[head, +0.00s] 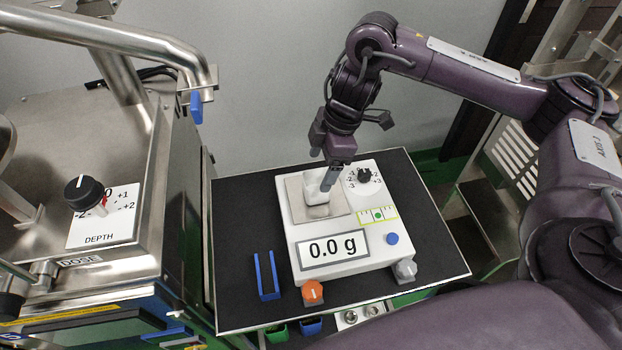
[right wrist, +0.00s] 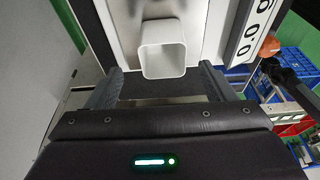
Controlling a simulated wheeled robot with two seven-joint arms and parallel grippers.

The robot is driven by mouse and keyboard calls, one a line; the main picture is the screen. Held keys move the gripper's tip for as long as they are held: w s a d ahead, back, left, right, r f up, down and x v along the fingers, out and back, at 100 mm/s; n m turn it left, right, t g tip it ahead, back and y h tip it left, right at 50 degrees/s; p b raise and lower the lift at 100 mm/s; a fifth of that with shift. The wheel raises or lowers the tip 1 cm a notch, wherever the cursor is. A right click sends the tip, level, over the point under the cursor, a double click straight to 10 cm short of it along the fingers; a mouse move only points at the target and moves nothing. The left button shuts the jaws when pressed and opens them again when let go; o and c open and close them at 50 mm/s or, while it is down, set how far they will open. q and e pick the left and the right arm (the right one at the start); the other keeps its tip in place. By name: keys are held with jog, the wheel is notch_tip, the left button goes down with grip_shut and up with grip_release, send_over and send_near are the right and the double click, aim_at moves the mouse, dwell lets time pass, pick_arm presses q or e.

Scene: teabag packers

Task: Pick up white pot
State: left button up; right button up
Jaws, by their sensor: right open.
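The white pot (head: 314,194) is a small square open-topped cup standing on the steel pan (head: 336,206) of a white scale. In the right wrist view the pot (right wrist: 163,60) sits just beyond and between the fingers. My right gripper (head: 327,180) is at the pot from behind and above and partly hides it. In the wrist view the right gripper (right wrist: 161,70) is open, with one finger on each side of the pot and a gap on both sides. My left gripper is out of view.
The scale (head: 340,240) reads 0.0 g and stands on a black table (head: 238,215). A blue tweezer-like holder (head: 267,276) lies left of it. An orange knob (head: 313,292) and a grey knob (head: 405,270) are at its front. A steel machine with a depth dial (head: 84,194) stands at left.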

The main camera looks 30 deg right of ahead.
aim_at(314, 185)
jog(key=shift+s+a+f, duration=0.1)
jog(key=shift+a+f, duration=0.05)
jog(key=shift+f, duration=0.3)
jog(key=shift+s+a+f, duration=0.1)
jog(key=shift+a+f, duration=0.05)
jog(key=shift+f, duration=0.3)
jog(key=b+x, duration=0.1)
jog(key=x, duration=0.3)
jog(key=shift+a+f, duration=0.1)
jog(key=shift+f, duration=0.2)
jog(key=shift+c, duration=1.2)
jog(key=c, duration=0.8)
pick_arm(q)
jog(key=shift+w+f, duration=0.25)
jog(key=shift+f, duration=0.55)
